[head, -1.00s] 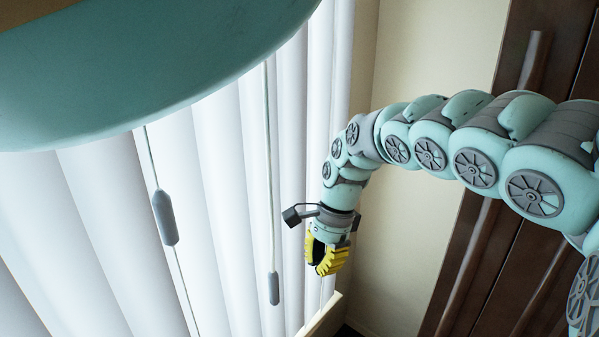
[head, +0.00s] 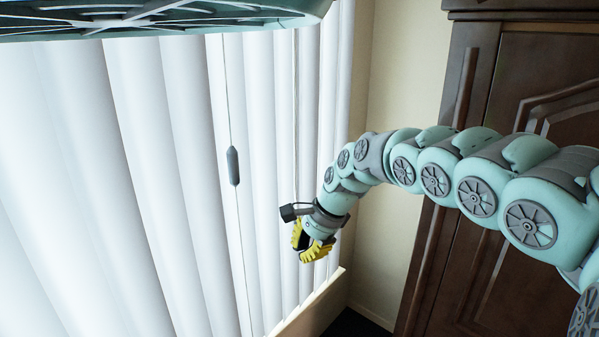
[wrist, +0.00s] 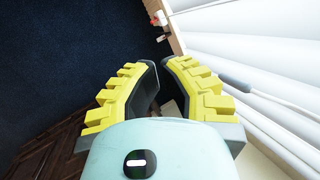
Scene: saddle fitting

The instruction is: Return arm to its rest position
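My arm reaches in from the right side of the head view and bends down at its end. My gripper (head: 308,250) hangs in front of the white vertical blinds (head: 150,180), with its yellow ridged fingers pointing down. In the wrist view, the two fingers of my gripper (wrist: 160,63) curve toward each other with a narrow gap between their tips. Nothing is held between them.
A wooden sill (head: 310,310) runs below the blinds. A dark wooden wardrobe (head: 540,75) stands at right behind my arm, beside a cream wall (head: 405,70). A grey cord weight (head: 233,166) hangs at the blinds. Dark blue carpet (wrist: 70,60) lies below.

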